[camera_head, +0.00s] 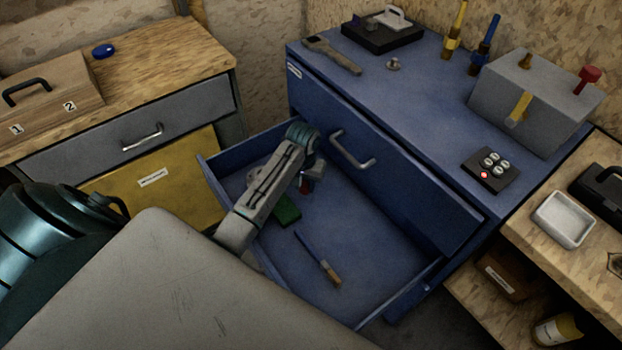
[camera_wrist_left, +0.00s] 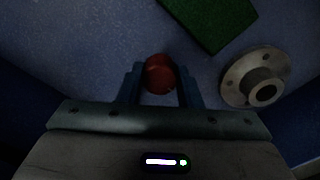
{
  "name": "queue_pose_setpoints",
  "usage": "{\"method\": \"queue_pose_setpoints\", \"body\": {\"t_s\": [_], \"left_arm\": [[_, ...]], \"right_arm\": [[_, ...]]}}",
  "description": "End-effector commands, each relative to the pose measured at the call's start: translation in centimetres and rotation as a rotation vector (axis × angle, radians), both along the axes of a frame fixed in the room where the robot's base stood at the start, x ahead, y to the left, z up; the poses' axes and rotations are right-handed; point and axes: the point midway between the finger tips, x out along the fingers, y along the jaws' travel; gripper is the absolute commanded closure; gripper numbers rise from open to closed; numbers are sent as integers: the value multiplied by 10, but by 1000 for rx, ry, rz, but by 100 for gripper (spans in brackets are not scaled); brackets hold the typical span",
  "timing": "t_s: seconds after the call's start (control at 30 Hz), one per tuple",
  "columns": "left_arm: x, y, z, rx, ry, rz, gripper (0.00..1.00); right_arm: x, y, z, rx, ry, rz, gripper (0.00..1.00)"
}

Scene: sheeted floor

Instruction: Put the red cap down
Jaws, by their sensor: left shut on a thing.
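The red cap (camera_wrist_left: 159,73) is between the two blue fingers of my left gripper (camera_wrist_left: 159,88) in the left wrist view. The gripper is shut on it. I cannot tell whether the cap touches the drawer floor. My right gripper is not in view.
In the drawer, a green block (camera_head: 286,210) and a brush (camera_head: 322,262) lie nearby. A metal flange (camera_wrist_left: 254,78) lies right of the cap in the wrist view. The blue cabinet front (camera_head: 405,175) rises behind.

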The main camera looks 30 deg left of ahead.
Motion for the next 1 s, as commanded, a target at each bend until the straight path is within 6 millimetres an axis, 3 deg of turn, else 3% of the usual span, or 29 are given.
{"method": "queue_pose_setpoints", "body": {"t_s": [0.1, 0.3, 0.47, 0.7, 1.0], "left_arm": [[30, 7, -2, 0, 0, 3, 99], [55, 14, -5, 0, 0, 2, 99], [57, 15, -12, -1, 2, 2, 99], [57, 15, -41, 0, 1, 1, 99], [57, 15, -42, 0, 0, 1, 99]], "right_arm": [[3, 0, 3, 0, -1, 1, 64], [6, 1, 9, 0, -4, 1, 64], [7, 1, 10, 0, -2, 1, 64], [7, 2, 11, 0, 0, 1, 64], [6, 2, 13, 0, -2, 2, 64]]}}
